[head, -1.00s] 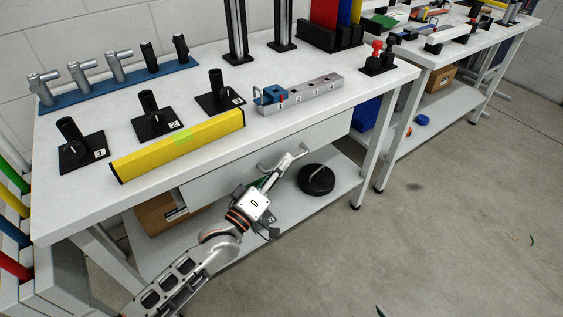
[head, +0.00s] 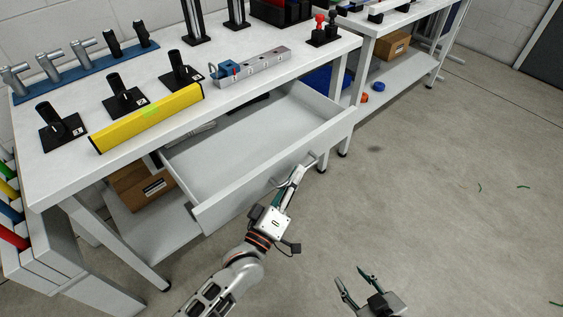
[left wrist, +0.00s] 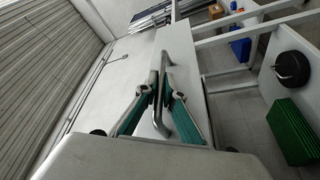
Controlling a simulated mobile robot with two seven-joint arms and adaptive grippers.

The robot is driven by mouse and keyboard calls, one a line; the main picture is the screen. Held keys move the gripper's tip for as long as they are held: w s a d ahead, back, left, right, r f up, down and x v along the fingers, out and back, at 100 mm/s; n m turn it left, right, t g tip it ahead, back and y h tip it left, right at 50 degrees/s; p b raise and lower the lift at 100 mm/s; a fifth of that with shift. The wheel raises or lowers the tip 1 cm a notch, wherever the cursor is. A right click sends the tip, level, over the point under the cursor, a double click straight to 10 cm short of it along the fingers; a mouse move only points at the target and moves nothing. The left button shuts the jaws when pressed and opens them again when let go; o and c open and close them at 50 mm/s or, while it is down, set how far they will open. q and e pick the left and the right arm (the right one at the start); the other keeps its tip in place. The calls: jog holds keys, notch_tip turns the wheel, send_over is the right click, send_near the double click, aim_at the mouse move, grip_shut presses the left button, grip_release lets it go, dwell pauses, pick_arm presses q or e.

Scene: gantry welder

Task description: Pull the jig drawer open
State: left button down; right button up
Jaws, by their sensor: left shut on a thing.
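The jig drawer (head: 245,145) stands well out from under the white workbench, and its pale, mostly bare interior shows in the head view. Its front panel also shows in the left wrist view (left wrist: 188,62). My left gripper (head: 303,166) is at the drawer's bar handle (head: 313,158). In the left wrist view its two green-padded fingers (left wrist: 164,92) are closed around the metal handle (left wrist: 182,122). My right gripper (head: 366,276) is at the bottom of the head view, away from the drawer, with its fingers apart and nothing between them.
The workbench (head: 80,165) carries a yellow bar (head: 148,117), black stands and a grey block with holes (head: 262,68). A cardboard box (head: 140,188) sits on the lower shelf. A second bench (head: 400,20) stands behind.

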pick_arm(q)
jog(key=shift+s+d, duration=0.5)
jog(key=shift+s, duration=0.2)
jog(key=shift+s+d, duration=0.45)
jog(key=shift+s, duration=0.2)
jog(key=c, duration=2.4)
grip_release()
jog(key=shift+c, duration=0.2)
jog(key=v, duration=1.2)
jog(key=shift+a, duration=0.1)
